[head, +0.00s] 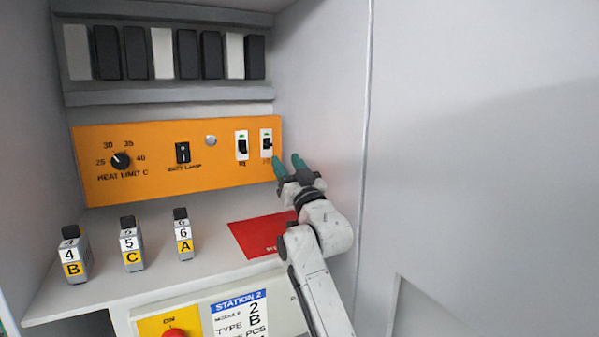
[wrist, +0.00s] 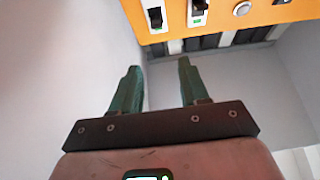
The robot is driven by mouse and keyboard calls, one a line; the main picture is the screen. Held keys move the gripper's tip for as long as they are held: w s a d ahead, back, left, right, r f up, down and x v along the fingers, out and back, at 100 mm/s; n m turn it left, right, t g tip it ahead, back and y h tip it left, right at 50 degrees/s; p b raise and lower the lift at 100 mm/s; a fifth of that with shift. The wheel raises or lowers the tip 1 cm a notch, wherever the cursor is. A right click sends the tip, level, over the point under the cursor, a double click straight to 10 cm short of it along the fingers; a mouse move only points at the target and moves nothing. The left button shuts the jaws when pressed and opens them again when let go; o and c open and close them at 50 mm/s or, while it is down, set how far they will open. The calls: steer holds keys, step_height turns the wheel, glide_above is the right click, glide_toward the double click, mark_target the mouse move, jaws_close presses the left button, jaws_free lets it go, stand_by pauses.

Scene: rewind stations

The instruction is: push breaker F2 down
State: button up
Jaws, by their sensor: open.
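Two small white breakers with black toggles sit at the right end of the orange panel: a left breaker (head: 242,147) and a right breaker (head: 266,144). Each shows a green mark above its toggle. Their labels are too small to read surely, so I cannot confirm which is F2. My gripper (head: 287,161) is open and empty, its green fingertips just right of and below the right breaker. In the wrist view the breakers appear flipped, the right breaker (wrist: 154,16) at left and the left breaker (wrist: 198,12) beside it, beyond my gripper (wrist: 159,66). No contact shows.
Several labelled modules stand on the shelf, with a red mat (head: 258,237) near my arm. The cabinet's right wall (head: 325,100) is close.

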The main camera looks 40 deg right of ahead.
steer(key=s+a, duration=0.1)
steer(key=s, duration=0.5)
steer(key=shift+a, duration=0.35)
steer(key=shift+w, duration=0.1)
